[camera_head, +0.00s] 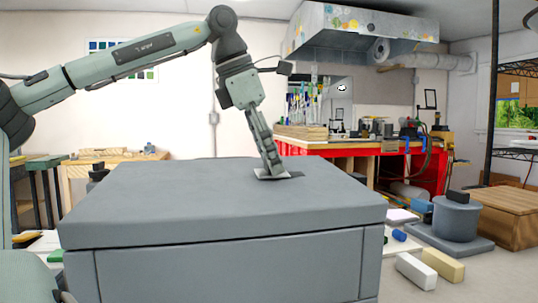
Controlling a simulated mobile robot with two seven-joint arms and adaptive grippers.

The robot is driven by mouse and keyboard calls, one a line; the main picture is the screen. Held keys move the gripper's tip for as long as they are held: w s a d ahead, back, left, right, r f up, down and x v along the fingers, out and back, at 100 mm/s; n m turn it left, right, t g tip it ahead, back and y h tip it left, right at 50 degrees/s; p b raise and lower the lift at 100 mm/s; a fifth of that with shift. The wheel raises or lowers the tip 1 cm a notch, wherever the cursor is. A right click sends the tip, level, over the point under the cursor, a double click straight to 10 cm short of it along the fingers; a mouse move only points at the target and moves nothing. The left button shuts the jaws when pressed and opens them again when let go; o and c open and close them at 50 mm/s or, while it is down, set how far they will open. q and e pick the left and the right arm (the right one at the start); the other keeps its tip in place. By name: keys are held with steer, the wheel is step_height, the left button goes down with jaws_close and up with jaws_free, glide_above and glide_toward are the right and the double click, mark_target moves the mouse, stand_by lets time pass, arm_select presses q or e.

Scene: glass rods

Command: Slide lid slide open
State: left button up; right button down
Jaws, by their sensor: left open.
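A large grey box (225,268) stands in front of me in the head view, with a flat grey lid (165,195) covering its whole top. A small pale plate or recess (288,175) shows near the back right of the lid. My left gripper (270,174) points down with its fingertips at this plate. It is open; I cannot tell whether the fingers touch the plate or the lid. The inside of the box is hidden by the lid. My right gripper is not in view.
Right of the box are a white block (416,271), a yellow block (442,265), a grey round container (456,220) and a wooden box (508,215). A red workbench (355,150) with tools stands behind. A wooden table (110,165) is at the back left.

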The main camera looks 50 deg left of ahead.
arm_select(q)
steer(key=v, duration=1.2)
steer(key=shift+w, duration=0.1)
